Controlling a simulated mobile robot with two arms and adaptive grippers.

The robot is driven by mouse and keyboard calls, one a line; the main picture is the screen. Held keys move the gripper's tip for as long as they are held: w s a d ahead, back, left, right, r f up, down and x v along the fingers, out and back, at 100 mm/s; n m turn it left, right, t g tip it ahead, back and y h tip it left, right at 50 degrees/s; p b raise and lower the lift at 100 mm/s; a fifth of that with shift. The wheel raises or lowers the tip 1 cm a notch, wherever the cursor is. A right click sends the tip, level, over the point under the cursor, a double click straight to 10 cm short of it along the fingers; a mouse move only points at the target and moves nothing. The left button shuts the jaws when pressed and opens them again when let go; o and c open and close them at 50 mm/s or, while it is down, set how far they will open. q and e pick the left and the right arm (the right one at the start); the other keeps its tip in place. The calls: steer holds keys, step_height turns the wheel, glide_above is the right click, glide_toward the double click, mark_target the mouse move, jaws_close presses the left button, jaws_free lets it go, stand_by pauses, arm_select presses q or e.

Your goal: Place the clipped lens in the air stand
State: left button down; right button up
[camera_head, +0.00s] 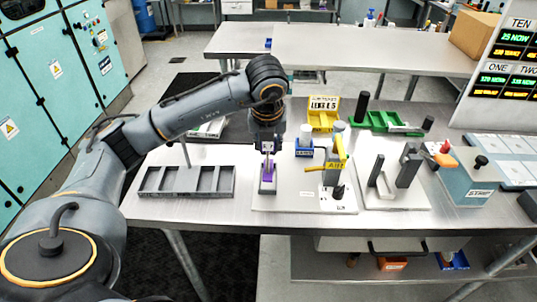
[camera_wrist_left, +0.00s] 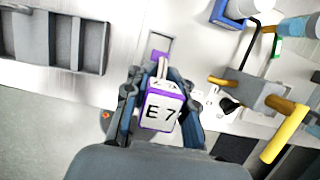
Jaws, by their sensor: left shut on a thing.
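My left gripper (camera_head: 267,148) points down over the front left of a white board and is shut on the clipped lens. In the left wrist view the gripper (camera_wrist_left: 162,95) holds a purple-edged clip (camera_wrist_left: 160,113) with a white "E 7" label between its fingers. Pale prongs extend from the clip towards a purple piece. A small grey stand (camera_head: 267,187) is directly below the gripper, with purple showing at it; whether the lens touches it or is seated cannot be told. My right gripper is not seen.
A grey compartment tray (camera_head: 187,181) lies to the left. A blue labelled holder (camera_head: 304,146), a yellow bin (camera_head: 323,112) and a green tray (camera_head: 385,122) are behind. A lever fixture (camera_head: 390,180) and a blue "STRIP" box (camera_head: 468,180) stand to the right.

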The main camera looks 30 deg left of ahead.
mark_target(268, 155)
arm_select(q)
steer(key=shift+w+a+f, duration=0.3)
steer(key=shift+w+f, duration=0.15)
steer(key=shift+f, duration=0.2)
steer(key=p+x, duration=0.2)
steer(key=x, duration=0.1)
steer(key=shift+f, duration=0.4)
steer(key=shift+f+b, duration=0.3)
steer(key=shift+f, duration=0.1)
steer(key=c, duration=1.1)
jaws_free()
steer(key=shift+r, duration=0.1)
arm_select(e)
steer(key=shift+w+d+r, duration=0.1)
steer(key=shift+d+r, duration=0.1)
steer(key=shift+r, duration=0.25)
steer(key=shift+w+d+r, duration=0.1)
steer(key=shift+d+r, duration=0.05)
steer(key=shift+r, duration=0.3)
